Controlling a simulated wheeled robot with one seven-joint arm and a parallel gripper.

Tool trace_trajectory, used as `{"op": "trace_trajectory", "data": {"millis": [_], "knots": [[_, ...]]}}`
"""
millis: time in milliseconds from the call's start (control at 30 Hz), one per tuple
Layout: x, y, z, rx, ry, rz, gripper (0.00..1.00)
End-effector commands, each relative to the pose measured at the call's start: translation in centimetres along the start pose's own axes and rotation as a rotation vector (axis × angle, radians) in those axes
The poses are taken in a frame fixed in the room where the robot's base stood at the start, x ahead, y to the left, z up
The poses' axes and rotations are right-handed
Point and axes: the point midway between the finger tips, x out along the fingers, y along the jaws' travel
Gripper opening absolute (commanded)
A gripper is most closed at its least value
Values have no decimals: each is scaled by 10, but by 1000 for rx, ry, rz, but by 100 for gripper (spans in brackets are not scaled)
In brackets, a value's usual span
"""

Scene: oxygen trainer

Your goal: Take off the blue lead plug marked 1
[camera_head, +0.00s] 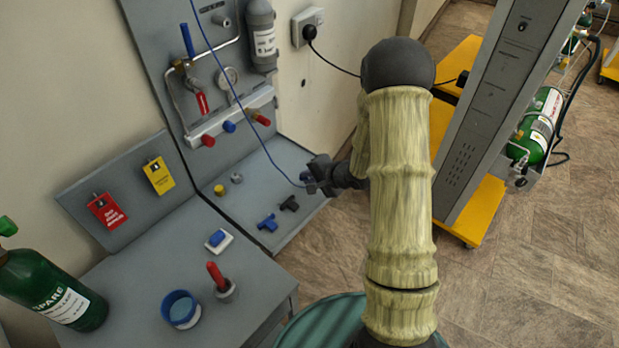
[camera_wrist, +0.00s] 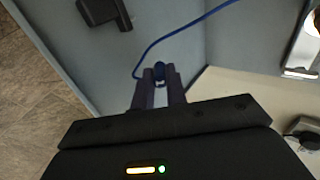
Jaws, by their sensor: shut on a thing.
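My gripper (camera_head: 312,178) is shut on the blue lead plug, above the right part of the grey shelf. In the wrist view the plug (camera_wrist: 159,71) shows as a small dark blue piece between the fingertips. The blue lead (camera_head: 236,98) runs from the gripper up along the grey panel to the top edge of the head view. In the wrist view the lead (camera_wrist: 172,32) curves away from the fingertips. I cannot read the mark 1 on the plug. The plug's far end is partly hidden by my fingers.
The grey shelf (camera_head: 262,183) carries a blue fitting (camera_head: 268,222), a black fitting (camera_head: 289,203) and small knobs. Above it a white manifold (camera_head: 232,122) has red and blue caps. A grey cabinet (camera_head: 490,110) and green cylinder (camera_head: 537,125) stand right.

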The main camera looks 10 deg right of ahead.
Motion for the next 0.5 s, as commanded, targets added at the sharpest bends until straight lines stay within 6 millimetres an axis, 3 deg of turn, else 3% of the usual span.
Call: {"op": "trace_trajectory", "data": {"millis": [133,500], "knots": [[8,9,0,0,0,-1,0],[8,9,0,0,0,-1,0]]}}
